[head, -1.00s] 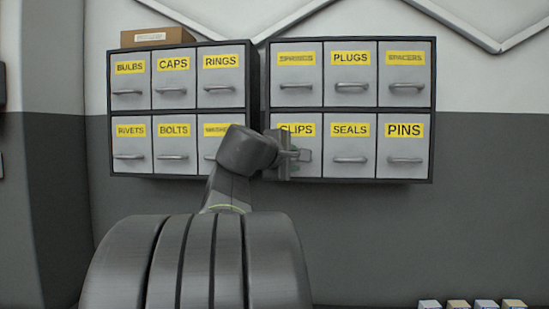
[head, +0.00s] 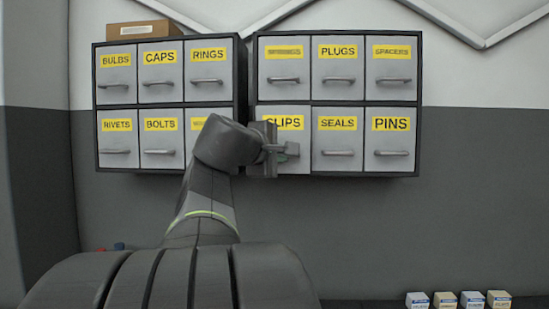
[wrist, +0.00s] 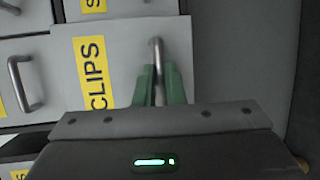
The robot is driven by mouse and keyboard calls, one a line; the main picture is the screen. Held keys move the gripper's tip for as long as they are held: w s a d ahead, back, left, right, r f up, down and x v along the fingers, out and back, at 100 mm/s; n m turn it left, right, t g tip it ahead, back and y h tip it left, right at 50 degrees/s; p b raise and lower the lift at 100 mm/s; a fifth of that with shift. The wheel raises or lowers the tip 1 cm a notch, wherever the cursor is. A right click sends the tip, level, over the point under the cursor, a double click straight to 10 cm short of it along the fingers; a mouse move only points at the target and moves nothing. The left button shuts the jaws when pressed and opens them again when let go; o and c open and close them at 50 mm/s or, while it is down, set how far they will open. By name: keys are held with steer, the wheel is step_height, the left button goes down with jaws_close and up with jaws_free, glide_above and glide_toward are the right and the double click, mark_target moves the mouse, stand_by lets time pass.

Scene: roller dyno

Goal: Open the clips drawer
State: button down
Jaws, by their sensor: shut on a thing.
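The clips drawer (head: 293,139) is at the lower left of the right-hand cabinet, with a grey front and a yellow CLIPS label. Its front stands a little proud of its neighbours. In the wrist view the clips drawer (wrist: 125,75) looks closer than the drawer beside it. My gripper (head: 283,150) is at its handle. In the wrist view its green fingers (wrist: 158,85) are shut on the metal handle (wrist: 157,55), one on each side. My wrist hides the drawer's left part in the head view.
The seals drawer (head: 337,140) is directly right of it, and the springs drawer (head: 283,70) is above. The left cabinet (head: 243,80) stands close beside. Several small boxes (head: 445,300) sit low at the right. The wall below the cabinets is clear.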

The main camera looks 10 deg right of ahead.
steer(key=s, duration=0.2)
steer(key=s+a, duration=0.1)
steer(key=s, duration=0.2)
steer(key=shift+s+a+b, duration=0.35)
steer(key=shift+b, duration=0.05)
steer(key=c, duration=1.5)
jaws_free()
steer(key=shift+s+a, duration=0.1)
steer(key=b+v, duration=0.1)
steer(key=v, duration=1.2)
steer(key=shift+s, duration=0.2)
steer(key=shift+a+r, duration=0.1)
steer(key=shift+a, duration=0.05)
steer(key=shift+w, duration=0.15)
steer(key=p+x, duration=0.1)
steer(key=x, duration=1.2)
